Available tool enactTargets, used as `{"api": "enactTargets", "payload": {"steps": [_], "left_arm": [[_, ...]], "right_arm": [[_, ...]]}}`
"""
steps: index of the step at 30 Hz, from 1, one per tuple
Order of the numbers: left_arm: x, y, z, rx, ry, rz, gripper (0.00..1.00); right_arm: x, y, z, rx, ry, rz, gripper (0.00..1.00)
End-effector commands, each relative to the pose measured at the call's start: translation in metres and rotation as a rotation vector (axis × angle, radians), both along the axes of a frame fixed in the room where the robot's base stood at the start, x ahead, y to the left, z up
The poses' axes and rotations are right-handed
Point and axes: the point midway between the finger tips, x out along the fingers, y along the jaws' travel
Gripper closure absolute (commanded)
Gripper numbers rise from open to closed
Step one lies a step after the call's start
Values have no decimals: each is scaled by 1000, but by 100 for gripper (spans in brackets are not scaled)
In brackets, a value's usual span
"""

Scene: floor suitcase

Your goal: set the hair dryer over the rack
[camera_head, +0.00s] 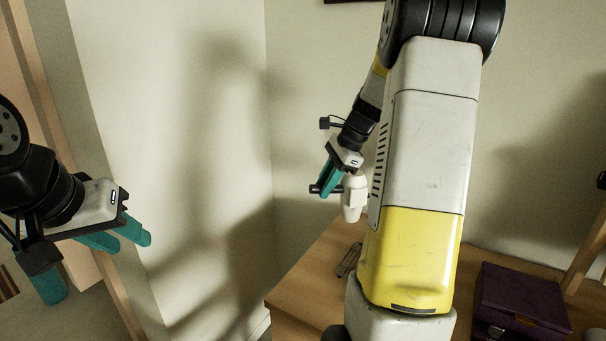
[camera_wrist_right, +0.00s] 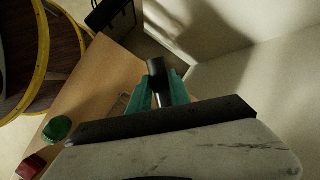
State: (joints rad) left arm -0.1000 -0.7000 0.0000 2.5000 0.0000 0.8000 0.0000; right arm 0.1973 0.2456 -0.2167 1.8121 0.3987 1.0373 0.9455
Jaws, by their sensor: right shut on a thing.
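My right gripper (camera_head: 327,182) is shut on the hair dryer (camera_head: 353,196), holding it in the air above the wooden table. The dryer is white with a dark part at the fingers. In the right wrist view, the dark end of the dryer (camera_wrist_right: 156,67) shows between the teal fingers. A small, thin-framed object (camera_head: 349,260) lies on the table below the dryer and may be the rack; I cannot tell for sure. My left gripper (camera_head: 97,263) is at the left, its teal fingers apart and empty, away from the table.
The wooden table (camera_head: 312,268) stands against the wall. A dark purple box (camera_head: 520,300) is on its right side. My right arm hides much of the tabletop. In the right wrist view, a green item (camera_wrist_right: 57,128) and a red item (camera_wrist_right: 31,166) sit at lower left.

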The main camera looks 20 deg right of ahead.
Motion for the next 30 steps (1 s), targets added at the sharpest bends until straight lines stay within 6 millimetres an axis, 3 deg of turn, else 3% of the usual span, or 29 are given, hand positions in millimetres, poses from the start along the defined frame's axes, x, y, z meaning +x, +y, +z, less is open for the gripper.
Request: {"api": "enactTargets", "payload": {"steps": [6,15,22,30], "left_arm": [[0,0,0,0,0,0,64],[0,0,0,0,0,0,64],[0,0,0,0,0,0,64],[0,0,0,0,0,0,64]], "right_arm": [[-54,-7,1,1,0,202,100],[-116,-31,1,0,0,463,100],[-147,-50,1,-1,-1,612,100],[-165,-65,1,-3,-2,705,100]]}}
